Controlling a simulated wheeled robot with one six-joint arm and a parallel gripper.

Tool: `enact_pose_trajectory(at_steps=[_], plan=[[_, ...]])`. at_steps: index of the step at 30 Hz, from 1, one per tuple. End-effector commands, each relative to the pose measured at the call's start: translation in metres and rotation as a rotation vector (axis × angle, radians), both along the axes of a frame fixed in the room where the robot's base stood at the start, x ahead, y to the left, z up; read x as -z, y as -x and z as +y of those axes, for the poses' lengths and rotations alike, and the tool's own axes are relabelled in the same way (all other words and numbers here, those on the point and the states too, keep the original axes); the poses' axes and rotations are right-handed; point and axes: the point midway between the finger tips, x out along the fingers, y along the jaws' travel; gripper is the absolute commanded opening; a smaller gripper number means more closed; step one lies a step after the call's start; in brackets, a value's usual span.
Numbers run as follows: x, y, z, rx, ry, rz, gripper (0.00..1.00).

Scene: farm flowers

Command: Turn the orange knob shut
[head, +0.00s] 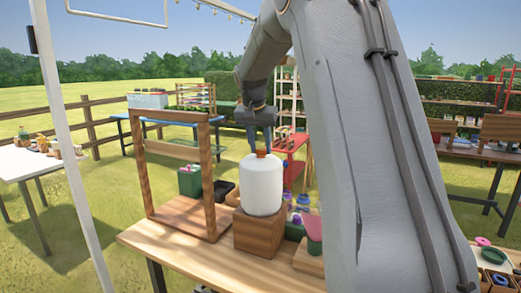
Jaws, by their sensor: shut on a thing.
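The orange knob (261,153) sits on top of a white rounded tank (262,186). The tank stands upright on a wooden block (258,232) on the wooden table. My gripper (260,143) points down from above, with its fingers around the knob and shut on it. The fingers cover part of the knob, so its turned angle cannot be told.
A wooden frame (209,178) stands close to the left of the tank. Small pots and purple items (298,212) lie to the right, partly behind my arm. The wooden table's (180,247) front left is clear.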

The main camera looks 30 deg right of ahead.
Motion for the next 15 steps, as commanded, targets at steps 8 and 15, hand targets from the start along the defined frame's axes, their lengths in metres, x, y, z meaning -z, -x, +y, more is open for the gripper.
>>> enact_pose_trajectory(at_steps=[8,15], plan=[[0.0003,-0.0012,0.0016,0.127,-0.002,-0.001,0.12],[-0.0001,-0.0009,0.0016,0.167,-0.001,0.000,0.12]])
